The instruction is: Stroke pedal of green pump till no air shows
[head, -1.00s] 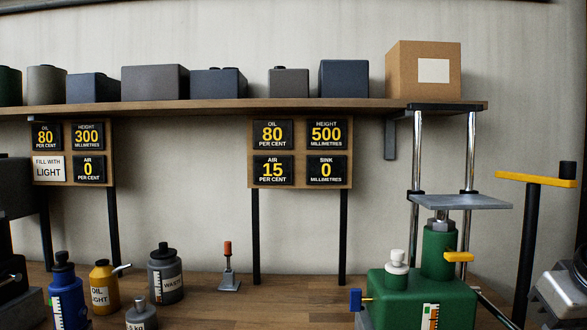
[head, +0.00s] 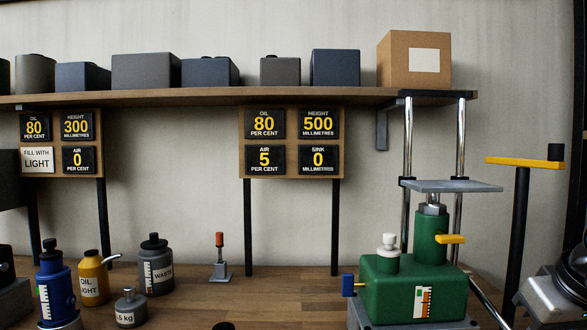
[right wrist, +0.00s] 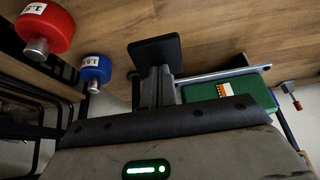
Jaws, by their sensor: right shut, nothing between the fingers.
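The green pump (head: 385,290) stands on the bench at the right in the head view, with a grey platform (head: 445,187) above its ram. Its display board (head: 291,176) reads oil 80, height 500, air 5, sink 0. A slanted grey lever (head: 488,303) runs down at its right. In the right wrist view, the pump (right wrist: 245,92) is partly hidden behind my wrist. My right gripper (right wrist: 160,72) is shut and empty, just by a black pad (right wrist: 155,50) that looks like the pedal; whether they touch I cannot tell. My left gripper is not in view.
A yellow bar on a black post (head: 523,163) stands right of the pump. Blue (head: 55,285), yellow (head: 92,282) and grey (head: 156,270) bottles stand at the left. Red (right wrist: 45,28) and blue (right wrist: 95,70) weights show in the right wrist view.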

